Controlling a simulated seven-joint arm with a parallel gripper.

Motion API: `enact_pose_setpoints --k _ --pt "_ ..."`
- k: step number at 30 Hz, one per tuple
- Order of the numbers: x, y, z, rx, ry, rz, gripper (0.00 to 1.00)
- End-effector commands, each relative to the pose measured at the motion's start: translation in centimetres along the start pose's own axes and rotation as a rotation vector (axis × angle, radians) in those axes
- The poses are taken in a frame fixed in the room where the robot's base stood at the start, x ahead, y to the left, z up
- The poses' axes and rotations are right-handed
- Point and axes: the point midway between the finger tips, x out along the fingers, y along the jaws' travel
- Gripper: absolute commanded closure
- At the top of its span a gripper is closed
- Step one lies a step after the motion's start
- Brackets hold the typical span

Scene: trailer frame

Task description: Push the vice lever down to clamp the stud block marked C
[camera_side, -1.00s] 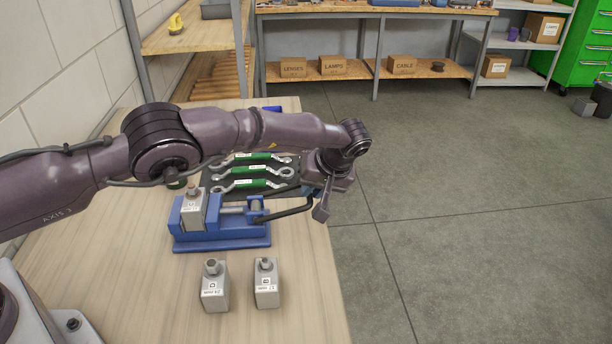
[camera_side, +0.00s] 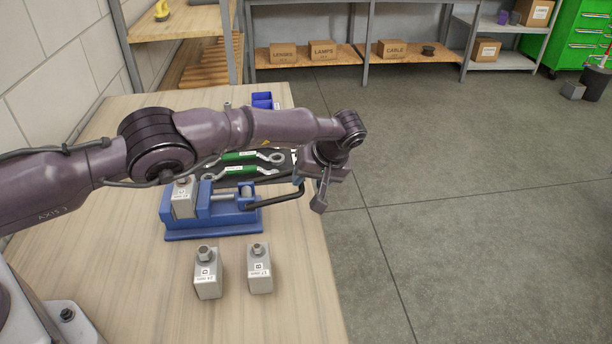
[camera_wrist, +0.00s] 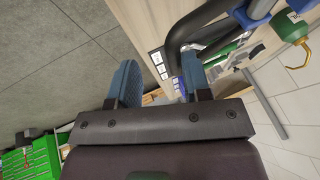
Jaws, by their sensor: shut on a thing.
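The blue vice (camera_side: 215,232) stands on the wooden bench. A grey stud block (camera_side: 183,203) sits upright at its left end, between blue jaw parts; its label is too small to read surely. The black bent lever (camera_side: 277,200) reaches right from the vice, roughly level, with its end turned up at my gripper (camera_side: 319,196).
Two more stud blocks, marked D (camera_side: 207,275) and B (camera_side: 259,271), stand in front of the vice. Green-handled wrenches (camera_side: 240,170) lie behind it, partly covered by my arm. A blue bin (camera_side: 262,100) is farther back. Open floor lies to the right.

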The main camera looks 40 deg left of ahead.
Motion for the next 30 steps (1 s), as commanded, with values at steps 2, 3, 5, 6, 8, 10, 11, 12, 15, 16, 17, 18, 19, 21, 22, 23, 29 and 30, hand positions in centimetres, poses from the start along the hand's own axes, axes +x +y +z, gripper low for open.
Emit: enact_pose_setpoints --k 2,3,5,6,8,10,11,12,15,16,17,18,19,21,22,23,29,30 --pt "0.1 0.2 0.4 0.004 -0.005 0.004 0.61" --pt "0.1 0.2 0.3 0.004 -0.005 0.003 0.61" --pt "0.1 0.1 0.3 0.004 -0.005 0.002 0.61" --pt "0.1 0.1 0.3 0.004 -0.005 0.001 0.61" --pt "0.2 0.1 0.2 0.004 -0.004 0.000 0.61" --pt "0.2 0.0 0.2 0.004 -0.004 -0.001 0.61" --pt "0.2 0.0 0.2 0.004 -0.003 -0.001 0.61" --pt "0.2 0.0 0.1 0.004 -0.003 -0.001 0.61" --pt "0.2 0.0 0.1 0.004 -0.002 -0.002 0.61" --pt "0.2 -0.1 0.1 0.004 -0.002 -0.003 0.61" --pt "0.2 -0.1 0.1 0.004 -0.002 -0.003 0.61" --pt "0.2 -0.1 0.1 0.004 -0.002 -0.003 0.61" --pt "0.2 -0.1 0.0 0.004 -0.002 -0.003 0.61" --pt "-0.1 -0.1 0.0 0.003 -0.001 -0.003 0.61" --pt "-0.4 -0.1 0.0 0.003 -0.001 -0.003 0.61" --pt "-0.7 -0.1 0.0 0.003 0.000 -0.002 0.61" --pt "-4.6 0.1 0.0 0.003 0.001 0.003 0.61" --pt "-5.6 0.0 0.0 0.003 0.001 0.002 0.61"
